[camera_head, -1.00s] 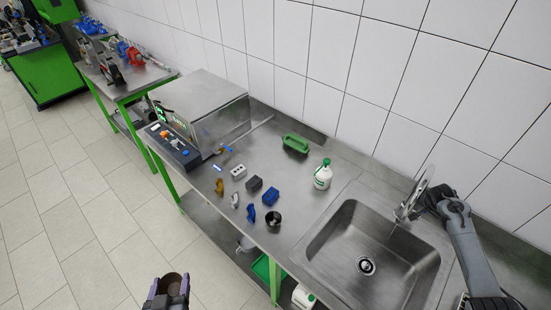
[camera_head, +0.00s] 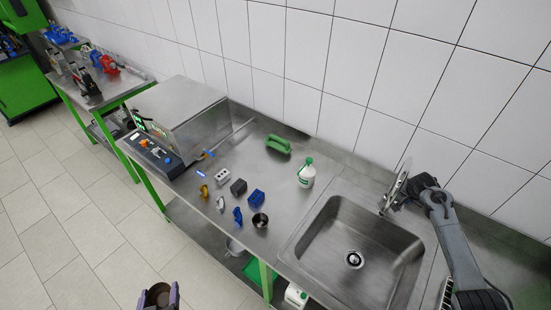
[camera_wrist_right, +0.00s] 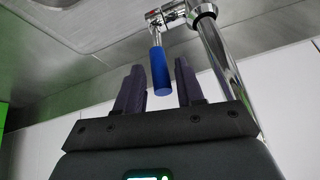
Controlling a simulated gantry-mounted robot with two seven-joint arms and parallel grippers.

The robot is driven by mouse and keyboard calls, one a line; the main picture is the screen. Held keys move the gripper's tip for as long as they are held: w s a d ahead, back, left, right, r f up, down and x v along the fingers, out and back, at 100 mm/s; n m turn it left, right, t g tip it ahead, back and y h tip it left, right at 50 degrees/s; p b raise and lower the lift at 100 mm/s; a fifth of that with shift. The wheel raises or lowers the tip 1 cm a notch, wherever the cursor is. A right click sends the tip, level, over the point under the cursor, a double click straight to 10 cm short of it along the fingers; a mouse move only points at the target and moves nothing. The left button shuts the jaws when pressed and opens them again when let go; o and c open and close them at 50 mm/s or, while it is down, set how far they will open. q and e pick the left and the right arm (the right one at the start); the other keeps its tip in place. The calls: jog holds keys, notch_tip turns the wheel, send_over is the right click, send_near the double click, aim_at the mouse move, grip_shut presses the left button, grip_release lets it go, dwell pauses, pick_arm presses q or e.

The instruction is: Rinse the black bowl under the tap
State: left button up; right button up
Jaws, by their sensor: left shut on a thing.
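My left gripper (camera_head: 160,299) is at the bottom edge of the head view, in front of the bench. The tap (camera_head: 396,187) stands at the back right of the sink (camera_head: 345,235). My right gripper (camera_head: 412,190) is beside the tap. In the right wrist view its fingers (camera_wrist_right: 160,88) are apart, with the tap's blue lever (camera_wrist_right: 159,66) between them in the picture; contact cannot be told. I cannot tell whether water runs.
A small black cup (camera_head: 260,221) stands on the steel bench left of the sink. Near it are several small blue, grey and yellow parts, a white bottle with a green cap (camera_head: 306,173) and a green handled item (camera_head: 278,144). A steel box (camera_head: 180,112) stands farther left.

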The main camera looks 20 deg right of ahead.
jog(key=shift+v, duration=2.2)
